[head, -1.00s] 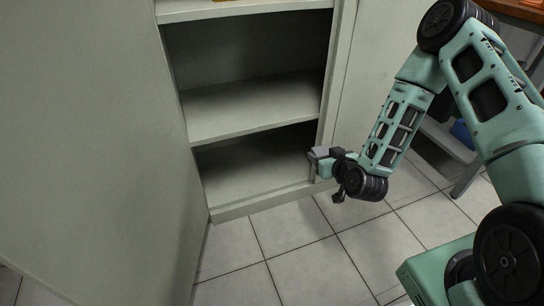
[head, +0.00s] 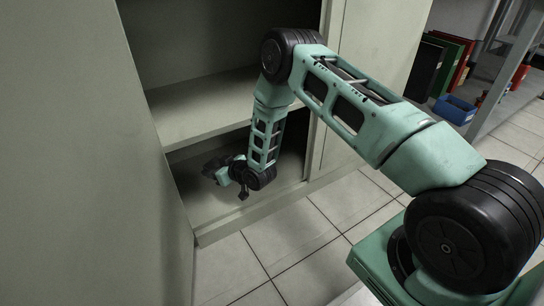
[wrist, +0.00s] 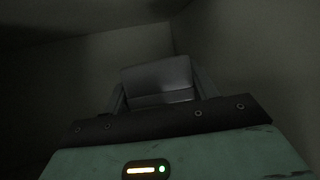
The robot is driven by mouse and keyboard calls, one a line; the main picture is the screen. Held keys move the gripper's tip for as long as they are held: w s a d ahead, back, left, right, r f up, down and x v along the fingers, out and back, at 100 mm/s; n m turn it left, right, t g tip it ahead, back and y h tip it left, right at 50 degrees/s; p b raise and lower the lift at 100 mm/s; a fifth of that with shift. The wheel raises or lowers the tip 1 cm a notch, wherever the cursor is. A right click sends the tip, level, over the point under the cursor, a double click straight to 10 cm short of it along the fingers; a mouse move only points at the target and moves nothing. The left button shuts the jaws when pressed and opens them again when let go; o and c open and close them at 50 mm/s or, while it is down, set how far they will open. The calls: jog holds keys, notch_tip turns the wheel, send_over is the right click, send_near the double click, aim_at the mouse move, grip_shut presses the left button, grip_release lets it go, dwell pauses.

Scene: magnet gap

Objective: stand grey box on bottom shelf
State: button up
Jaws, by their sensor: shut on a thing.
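The grey box (wrist: 158,78) sits between the fingers of my gripper (wrist: 160,96) in the wrist view; its pale face looks dim in the shadow. In the head view my gripper (head: 212,174) is inside the lowest compartment of the cabinet, over the bottom shelf (head: 208,212). It is shut on the box, and the box is hard to make out there in the dark. I cannot tell whether the box touches the shelf.
The open cabinet door (head: 80,150) stands at the left, and the cabinet's right side post (head: 318,120) is close beside my arm. A blue bin (head: 455,109) and several binders stand far right.

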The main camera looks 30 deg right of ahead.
aim_at(220, 193)
jog(key=shift+w+a+f, duration=0.15)
jog(key=shift+w+f, duration=0.05)
jog(key=shift+f, duration=0.25)
notch_tip(220, 193, down, 9)
jog(key=b, duration=0.6)
jog(key=shift+f+b, duration=0.15)
jog(key=shift+b, duration=0.15)
jog(key=shift+f, duration=0.15)
jog(key=o, duration=0.9)
jog(key=shift+o, duration=0.2)
